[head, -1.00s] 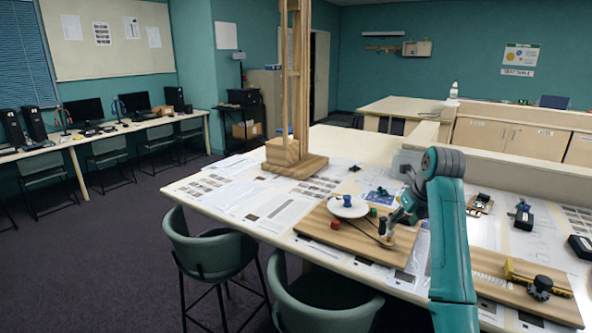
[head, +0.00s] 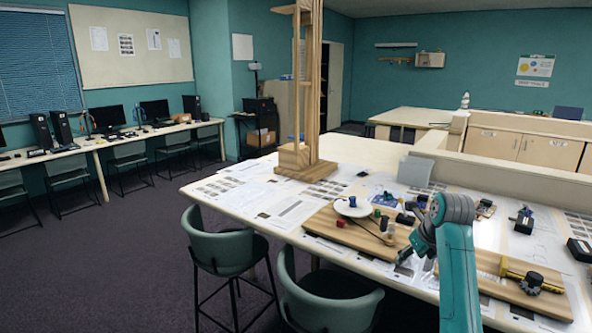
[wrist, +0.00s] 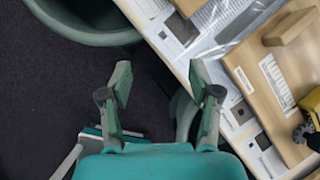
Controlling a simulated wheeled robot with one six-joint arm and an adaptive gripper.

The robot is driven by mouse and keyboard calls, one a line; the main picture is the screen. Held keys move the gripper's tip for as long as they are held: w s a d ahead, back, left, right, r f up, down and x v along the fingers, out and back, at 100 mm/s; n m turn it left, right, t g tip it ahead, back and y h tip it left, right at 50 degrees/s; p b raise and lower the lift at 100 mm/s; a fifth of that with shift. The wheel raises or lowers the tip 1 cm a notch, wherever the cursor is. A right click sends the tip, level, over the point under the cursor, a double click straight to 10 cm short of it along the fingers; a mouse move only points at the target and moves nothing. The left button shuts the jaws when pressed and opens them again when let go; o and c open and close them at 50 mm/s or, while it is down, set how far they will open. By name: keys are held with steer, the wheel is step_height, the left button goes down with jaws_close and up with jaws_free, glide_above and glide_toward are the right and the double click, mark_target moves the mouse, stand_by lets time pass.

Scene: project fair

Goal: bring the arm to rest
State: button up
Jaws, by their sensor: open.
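My teal arm stands at the lower right of the head view. It bends at a grey joint, and my gripper (head: 403,258) hangs at the near edge of the worktable (head: 238,209). In the wrist view my gripper (wrist: 160,85) has its two teal fingers spread wide apart with nothing between them. Dark floor (wrist: 60,115) and the table's edge lie below the fingers.
A wooden board (head: 350,233) holds a white disc (head: 352,206) and small coloured blocks. Another board (head: 510,291) carries a yellow-and-black device (head: 532,278). Green chairs (head: 222,240) stand at the near edge. A wooden tower (head: 306,165) rises behind.

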steer(key=s+a+f+n+t, duration=0.1)
steer(key=s+a+f+n, duration=0.15)
steer(key=s+f, duration=0.45)
steer(key=s+a+f+n+t, duration=0.1)
steer(key=s+a+f+n, duration=0.2)
steer(key=f, duration=0.9)
steer(key=s+a+f+n+t, duration=0.1)
steer(key=s+f+n, duration=0.4)
steer(key=f, duration=0.4)
steer(key=s+a+f+n+t, duration=0.15)
steer(key=s+f+n, duration=0.3)
steer(key=s, duration=0.65)
steer(key=s+a+r+n+t+h, duration=0.15)
steer(key=s+n, duration=0.25)
steer(key=s, duration=0.7)
steer(key=s+a+r+n+t+y, duration=0.15)
steer(key=s+n, duration=0.25)
steer(key=s, duration=0.8)
steer(key=s+a+r+n+t, duration=0.1)
steer(key=s+a+r+n, duration=0.1)
steer(key=s+r+n, duration=0.7)
steer(key=s+r, duration=0.6)
steer(key=s, duration=0.1)
steer(key=shift+t+h, duration=0.3)
steer(key=shift+t, duration=0.05)
steer(key=shift+r, duration=0.1)
steer(key=shift+c, duration=0.2)
